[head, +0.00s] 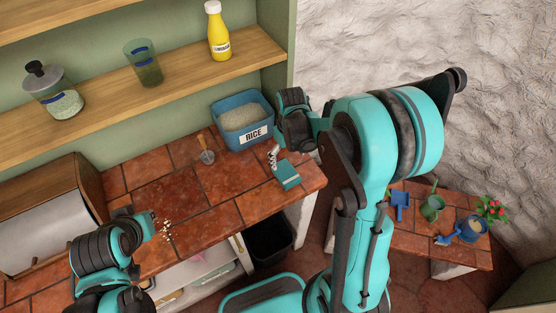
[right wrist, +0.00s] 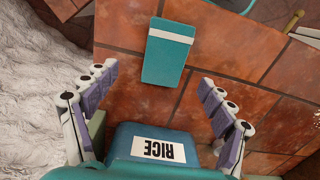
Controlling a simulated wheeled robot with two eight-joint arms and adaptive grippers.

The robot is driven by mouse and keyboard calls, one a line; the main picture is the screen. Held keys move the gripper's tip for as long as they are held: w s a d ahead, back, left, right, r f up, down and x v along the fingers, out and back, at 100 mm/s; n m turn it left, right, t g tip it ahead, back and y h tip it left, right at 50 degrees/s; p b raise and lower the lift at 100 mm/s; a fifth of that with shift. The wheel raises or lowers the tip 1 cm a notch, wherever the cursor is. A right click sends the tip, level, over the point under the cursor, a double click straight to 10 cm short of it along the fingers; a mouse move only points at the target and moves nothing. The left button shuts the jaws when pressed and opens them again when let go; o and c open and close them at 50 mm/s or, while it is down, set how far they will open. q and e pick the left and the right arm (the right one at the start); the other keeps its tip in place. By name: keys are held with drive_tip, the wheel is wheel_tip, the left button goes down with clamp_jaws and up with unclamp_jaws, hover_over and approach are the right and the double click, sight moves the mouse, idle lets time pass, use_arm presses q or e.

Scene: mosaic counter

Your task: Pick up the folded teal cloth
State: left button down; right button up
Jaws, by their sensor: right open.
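The folded teal cloth (head: 287,175) lies flat on the red-tiled counter near its right end, with a pale stripe across it. In the right wrist view the cloth (right wrist: 166,52) shows whole, ahead of the fingers. My right gripper (head: 274,154) is just behind the cloth in the head view. In the right wrist view the right gripper (right wrist: 161,76) is open and empty, its fingers spread wider than the cloth. I cannot tell its height above the counter. My left arm reaches in at lower left; its gripper (head: 150,221) shows poorly, near some crumbs (head: 167,231).
A blue rice bin (head: 257,143) stands behind the cloth, close to my right gripper; it also shows in the right wrist view (right wrist: 128,133). A wooden-handled tool (head: 205,150) lies left of the bin. The counter's front edge is near the cloth. A shelf (head: 190,75) hangs above.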

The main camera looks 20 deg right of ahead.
sight(286, 172)
drive_tip(key=f, duration=0.2)
drive_tip(key=f+b, duration=0.1)
drive_tip(key=f, duration=0.1)
drive_tip(key=f+b, duration=0.1)
drive_tip(key=f, duration=0.2)
drive_tip(key=shift+s+a+f, duration=0.1)
drive_tip(key=shift+s+a, duration=0.1)
drive_tip(key=shift+a, duration=0.2)
drive_tip(key=c, duration=1.2)
